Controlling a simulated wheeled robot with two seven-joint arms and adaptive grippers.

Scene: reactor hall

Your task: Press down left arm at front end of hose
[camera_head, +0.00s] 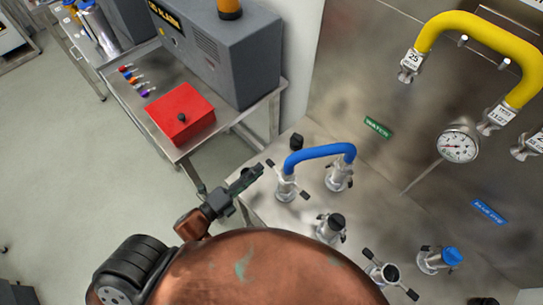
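The blue hose (320,152) arches between two metal couplings on the steel surface. Its front coupling (287,188) has a small dark-tipped lever arm on each side. The left lever arm (271,164) points up and left, the right one (304,195) down and right. My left gripper (258,172) points up and right, with its tips close to the left lever arm. I cannot tell whether they touch it. Its fingers look like one narrow body, together and empty. My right gripper is not in view.
Another hose coupling (339,177) and several capped ports stand on the steel surface. A yellow hose (482,30) and a pressure gauge (458,144) are on the right. A table with a red box (181,114) and a grey machine (215,50) stands at upper left.

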